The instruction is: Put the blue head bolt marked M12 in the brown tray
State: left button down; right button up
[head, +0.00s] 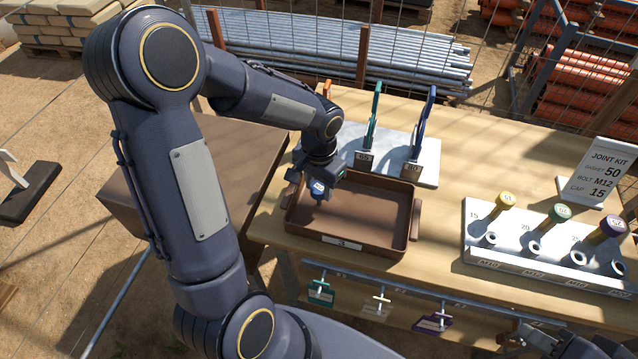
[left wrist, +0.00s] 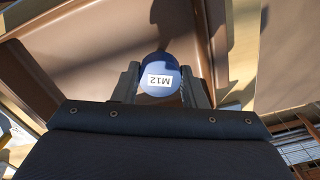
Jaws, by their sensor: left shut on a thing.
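The blue head bolt marked M12 (head: 318,188) is held by my left gripper (head: 326,180) over the left part of the brown tray (head: 384,249). In the left wrist view the round blue head (left wrist: 160,72) shows its M12 label between the two fingers (left wrist: 160,86). The brown tray wall (left wrist: 50,50) also shows there, below the bolt. Whether the bolt's lower end touches the tray floor I cannot tell. The tray is otherwise empty where I can see. My right gripper (head: 540,343) is partly in view at the bottom right edge, and its fingers are unclear.
A white rack (head: 530,262) at the right holds bolts with yellow, green and purple heads. Behind the tray a pale board (head: 428,160) carries upright colored tools. Tags hang along the table front.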

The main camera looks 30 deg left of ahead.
aim_at(319, 188)
pick_arm(q)
jog(key=c, duration=0.9)
grip_release()
notch_tip(319, 188, up, 12)
jog(key=s+d+n+t+h, duration=0.1)
jog(key=s+t, duration=0.1)
jog(key=s, duration=0.3)
jog(key=s+d+n+t+h, duration=0.1)
jog(key=s, duration=0.5)
jog(key=s+d+r+n+t+h, duration=0.1)
jog(key=s+d+t, duration=0.1)
jog(key=s, duration=0.4)
jog(key=shift+d+n+t+h, duration=0.1)
jog(key=shift+n+t+h, duration=0.2)
jog(key=shift+h, duration=0.1)
